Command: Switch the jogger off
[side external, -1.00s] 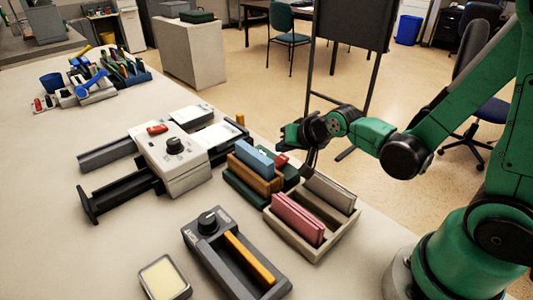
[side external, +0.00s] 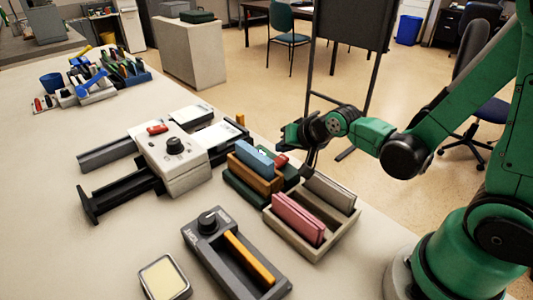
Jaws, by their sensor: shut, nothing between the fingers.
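A dark green unit (side external: 292,177) with a red switch (side external: 281,160) stands near the table's right edge. It carries a wooden rack (side external: 262,184) with a blue stack (side external: 254,157) in it; I take this to be the jogger. My gripper (side external: 307,168) is shut and empty. It hangs just right of the red switch, pointing down. I cannot tell whether it touches the unit. Which way the switch is set is too small to tell. The fingertips are partly hidden behind the grey-beige tray.
A white box (side external: 186,177) with a red switch and black dial stands left. A beige tray (side external: 288,241) with pink and grey stacks is in front of the gripper. A grey dial unit (side external: 207,256) with a yellow bar and a framed pad (side external: 165,278) are nearer.

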